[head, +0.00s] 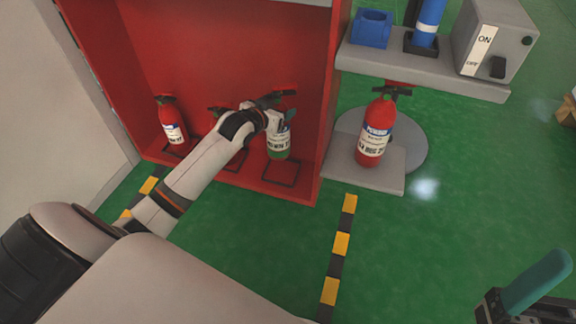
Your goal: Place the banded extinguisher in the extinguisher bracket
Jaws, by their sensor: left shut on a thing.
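My left gripper (274,113) is shut on an extinguisher with a white label and green lower part (279,145), with red at its top. My gripper and wrist hide part of it. It is upright inside the red cabinet, above or in the right-hand black floor frame, perhaps the bracket (281,177); I cannot tell if its base touches down. A red extinguisher (171,122) stands at the cabinet's left in another black frame. Another extinguisher is mostly hidden behind my left wrist.
Right of the red cabinet (309,183), a red extinguisher with a blue-and-white label (374,132) stands on a grey plate (383,183).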

